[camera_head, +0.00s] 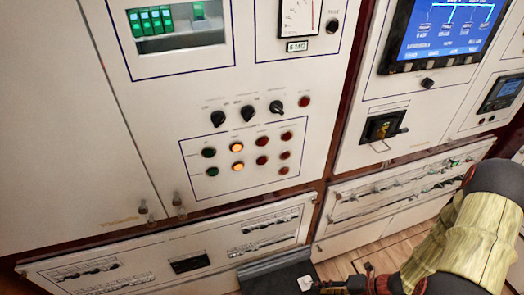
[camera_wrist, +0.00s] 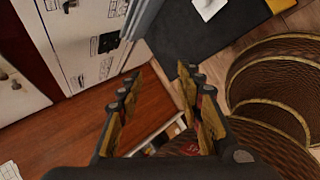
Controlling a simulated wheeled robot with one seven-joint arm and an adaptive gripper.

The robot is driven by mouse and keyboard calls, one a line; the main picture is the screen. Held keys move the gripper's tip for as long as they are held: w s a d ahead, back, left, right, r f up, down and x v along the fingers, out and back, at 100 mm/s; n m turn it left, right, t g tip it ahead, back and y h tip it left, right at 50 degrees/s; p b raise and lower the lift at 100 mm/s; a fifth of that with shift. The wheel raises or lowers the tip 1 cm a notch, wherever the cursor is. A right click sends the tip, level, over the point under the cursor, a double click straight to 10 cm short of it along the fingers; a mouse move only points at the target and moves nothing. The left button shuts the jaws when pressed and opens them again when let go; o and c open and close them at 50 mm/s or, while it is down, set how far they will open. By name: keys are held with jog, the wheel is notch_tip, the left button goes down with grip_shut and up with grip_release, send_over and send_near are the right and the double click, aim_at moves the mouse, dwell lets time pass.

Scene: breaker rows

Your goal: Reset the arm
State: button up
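My arm (camera_head: 465,240) reaches in from the lower right of the head view, bent, with its end low near the floor in front of the cabinets. My gripper (camera_wrist: 160,78) shows in the wrist view with its two fingers well apart and nothing between them. In the head view the gripper end is small and partly cut off by the bottom edge, so its fingers are not clear there.
A tall white cabinet (camera_head: 110,200) with knobs, lamps and a meter stands ahead. Low breaker panels (camera_head: 350,205) run beneath. A dark mat (camera_head: 265,278) lies on the wooden floor, also in the wrist view (camera_wrist: 190,45), with a small white item (camera_head: 306,283) on it.

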jog(key=s+d+r+m+h, duration=0.1)
jog(key=r+m+h, duration=0.2)
jog(key=r+m, duration=0.8)
jog(key=s+d+r+m+g+h, duration=0.1)
jog(key=r+m+h, duration=0.2)
jog(key=r+m, duration=0.8)
jog(key=s+d+r+m+h, duration=0.1)
jog(key=s+r+m+h, duration=0.15)
jog(key=r+m, duration=0.85)
jog(key=a+r+n+t, duration=0.1)
jog(key=a+r+t, duration=0.3)
jog(key=r, duration=0.5)
jog(key=shift+w+a+r+n+h, duration=0.2)
jog(key=shift+a+r+n+h, duration=0.2)
jog(key=shift+a, duration=0.15)
jog(key=shift+d, duration=0.1)
jog(key=shift+c, duration=0.8)
